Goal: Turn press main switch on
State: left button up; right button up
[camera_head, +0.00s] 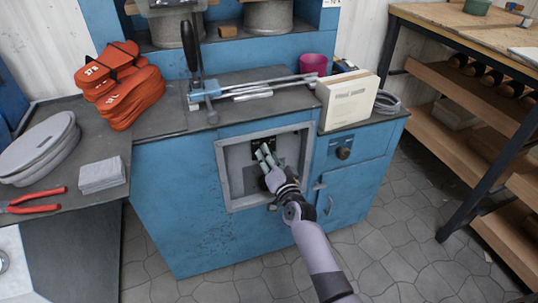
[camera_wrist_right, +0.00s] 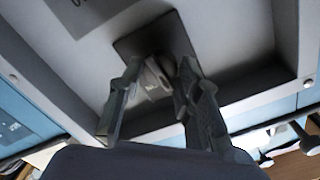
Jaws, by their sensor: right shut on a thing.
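The press main switch sits in a square recessed grey panel (camera_head: 233,176) on the front of the blue press cabinet (camera_head: 180,205). Its dark back plate (camera_head: 257,142) shows just above my fingers in the head view. In the right wrist view, the grey switch knob (camera_wrist_right: 155,80) stands on the dark plate between my two fingers. My right gripper (camera_head: 267,158) reaches into the recess and is shut on the knob. The fingers hide most of the knob in the head view, and its exact turn angle is hard to tell. My left gripper is not in view.
A small dark knob (camera_head: 343,153) and a cabinet door (camera_head: 343,193) lie right of the recess. A wooden shelf (camera_head: 470,110) is at the right.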

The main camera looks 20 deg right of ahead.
jog(key=shift+d+f+m, duration=0.1)
jog(key=shift+m, duration=2.4)
jog(key=shift+d+f+m, duration=0.1)
jog(key=shift+m, duration=2.4)
jog(key=o, duration=1.1)
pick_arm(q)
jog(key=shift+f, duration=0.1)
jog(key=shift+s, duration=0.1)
pick_arm(e)
jog(key=s, duration=1.2)
jog(key=shift+d, duration=0.15)
